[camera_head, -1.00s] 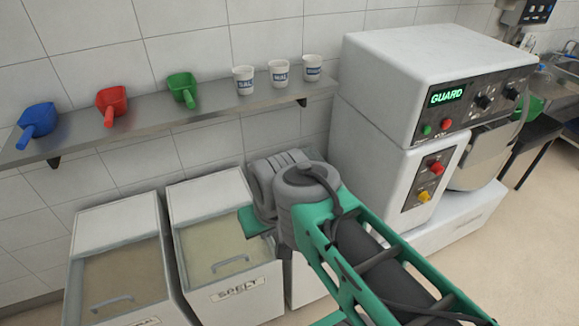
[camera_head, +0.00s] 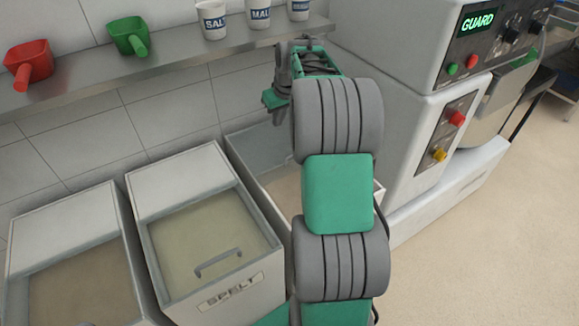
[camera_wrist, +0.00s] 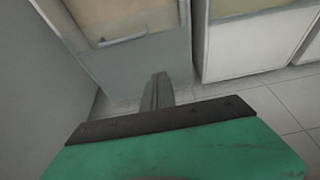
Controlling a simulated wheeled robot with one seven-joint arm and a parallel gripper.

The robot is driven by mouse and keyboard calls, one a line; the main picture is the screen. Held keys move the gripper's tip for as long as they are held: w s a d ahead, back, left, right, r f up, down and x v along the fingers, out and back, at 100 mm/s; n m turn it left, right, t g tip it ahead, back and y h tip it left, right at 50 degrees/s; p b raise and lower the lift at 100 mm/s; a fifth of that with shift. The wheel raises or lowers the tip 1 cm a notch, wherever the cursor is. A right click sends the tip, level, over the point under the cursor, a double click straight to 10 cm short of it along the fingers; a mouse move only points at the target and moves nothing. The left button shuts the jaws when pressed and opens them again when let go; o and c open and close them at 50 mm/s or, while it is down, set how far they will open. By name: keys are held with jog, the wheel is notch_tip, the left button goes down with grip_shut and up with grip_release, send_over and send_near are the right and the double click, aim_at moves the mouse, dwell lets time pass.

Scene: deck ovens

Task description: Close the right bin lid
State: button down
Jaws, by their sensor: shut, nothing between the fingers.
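The right bin (camera_head: 249,150) stands between the spelt bin and the mixer. Its rear part shows a grey surface, with beige further forward, unlike the white rear tops of the other bins. My arm hides its right side and front, and I cannot make out the lid's exact position. My gripper (camera_head: 279,117) is above the rear of this bin, below the shelf. In the wrist view, the narrow fingers (camera_wrist: 159,80) are together and empty, in front of the grey part of a bin (camera_wrist: 142,62). A pale bar-like strip (camera_wrist: 122,40) shows there; contact is unclear.
The spelt bin (camera_head: 181,170) and a left bin (camera_head: 62,205) look covered. A shelf (camera_head: 175,66) with scoops and cups runs above, close to my gripper. The mixer (camera_head: 405,120) stands close on the right. Open floor (camera_head: 500,225) lies at the right front.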

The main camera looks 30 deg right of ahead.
send_over(290, 160)
notch_tip(290, 160, down, 5)
jog(key=x, duration=0.8)
jog(key=shift+w+f+b, duration=0.3)
jog(key=shift+w+b, duration=0.1)
jog(key=shift+s+f, duration=0.25)
jog(key=shift+s, duration=0.35)
jog(key=shift+s+f, duration=0.25)
jog(key=shift+s, duration=0.35)
jog(key=shift+s+f, duration=0.25)
jog(key=shift+s, duration=0.3)
jog(key=shift+a, duration=0.1)
jog(key=shift+s, duration=0.1)
